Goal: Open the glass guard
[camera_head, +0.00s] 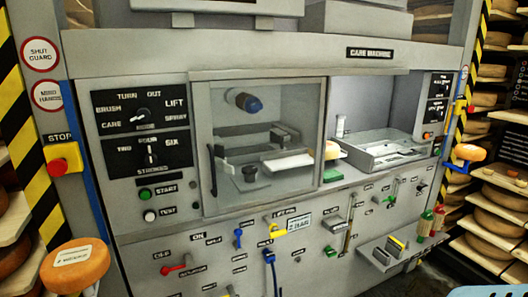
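The glass guard (265,180) is a clear framed pane on the front of the grey care machine (200,55). It stands in front of the left part of the work bay, and a dark vertical handle (212,170) is on its left side. Through the pane I see a blue-tipped spindle and grey fixtures. The right part of the bay, with a metal tray (385,150), has no pane in front of it. Neither of my grippers can be made out in the head view.
A control panel (143,120) with knobs is left of the guard. Coloured levers, including a red one (175,268), sit below it. A red stop button (60,165) is at left. Orange cheese wheels (75,265) stand at the sides. A small shelf (400,250) juts out lower right.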

